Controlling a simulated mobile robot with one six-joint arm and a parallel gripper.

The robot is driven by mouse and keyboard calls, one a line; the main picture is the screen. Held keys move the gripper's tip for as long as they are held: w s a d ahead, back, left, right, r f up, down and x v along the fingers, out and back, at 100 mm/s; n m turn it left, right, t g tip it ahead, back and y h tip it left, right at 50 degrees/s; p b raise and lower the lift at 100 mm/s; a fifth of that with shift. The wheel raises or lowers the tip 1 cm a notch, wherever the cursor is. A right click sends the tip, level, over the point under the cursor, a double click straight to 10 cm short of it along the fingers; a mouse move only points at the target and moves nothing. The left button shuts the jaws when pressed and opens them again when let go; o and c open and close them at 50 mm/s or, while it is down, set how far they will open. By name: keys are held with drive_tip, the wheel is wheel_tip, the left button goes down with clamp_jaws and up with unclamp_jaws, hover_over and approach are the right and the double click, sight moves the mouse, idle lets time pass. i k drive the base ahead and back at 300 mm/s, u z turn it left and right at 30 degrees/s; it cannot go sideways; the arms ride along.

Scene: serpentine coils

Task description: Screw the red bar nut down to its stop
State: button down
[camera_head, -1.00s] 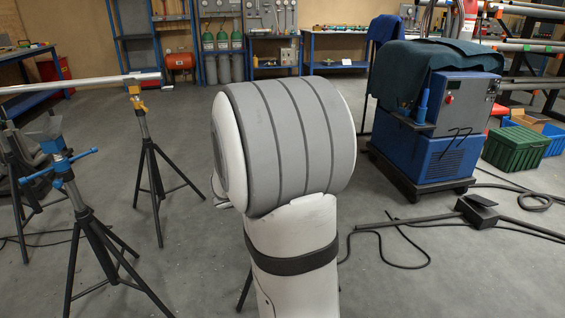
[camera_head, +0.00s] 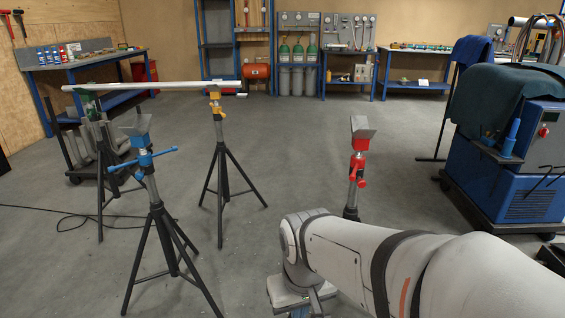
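The red bar nut (camera_head: 357,168) sits on the post of a jack stand right of the middle of the head view. A red collar and a grey V-shaped head (camera_head: 362,128) are above it. The bar nut's handles look foreshortened, and its gap to any stop is too small to judge. The stand's lower part is hidden behind my arm. My arm reaches in from the lower right, and its wrist end, with my gripper (camera_head: 296,296), is at the bottom edge, nearer the camera and lower left of the nut. The fingers cannot be made out.
A blue stand (camera_head: 152,165) is at left. A yellow stand (camera_head: 217,110) and a green stand (camera_head: 88,103) carry a long pale pipe (camera_head: 150,84). A blue welding machine (camera_head: 520,175) stands at right. Floor between the yellow and red stands is clear.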

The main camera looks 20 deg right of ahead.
sight(357, 164)
drive_tip(key=z, duration=1)
drive_tip(key=i, duration=0.95)
drive_tip(key=u, duration=1.4)
